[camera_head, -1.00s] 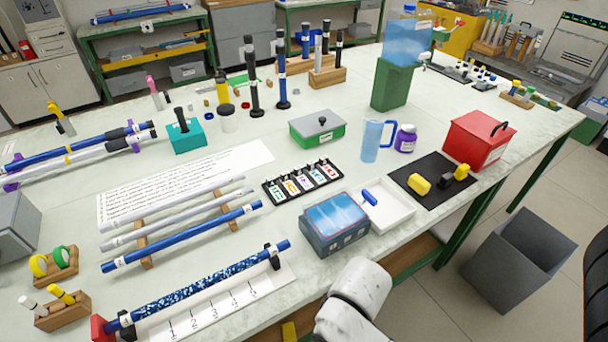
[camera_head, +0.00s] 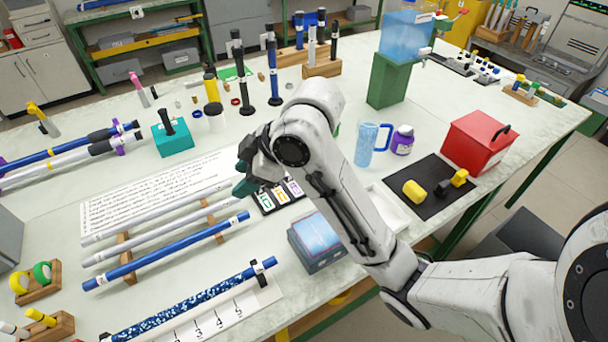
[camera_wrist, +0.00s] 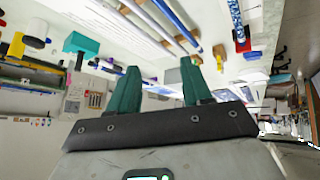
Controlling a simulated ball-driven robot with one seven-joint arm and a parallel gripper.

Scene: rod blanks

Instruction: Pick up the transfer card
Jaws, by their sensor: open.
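No card that I can read as the transfer card stands out. A black rack (camera_head: 267,204) on the bench holds several small white cards with coloured marks, such as one card (camera_head: 280,195); their lettering is too small to read. My gripper (camera_head: 242,183) is above the bench at the rack's left, and my arm hides the rack's back part. In the wrist view my gripper (camera_wrist: 159,70) has its two teal fingers apart with nothing between them. A large printed sheet (camera_head: 115,212) lies left of the rack.
Grey and blue rods (camera_head: 165,254) lie on wooden supports in front of my gripper. A blue-topped box (camera_head: 318,238) stands right of the rack. A teal block (camera_head: 172,140) stands behind the sheet. A blue jug (camera_head: 366,146) and red box (camera_head: 475,145) stand to the right.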

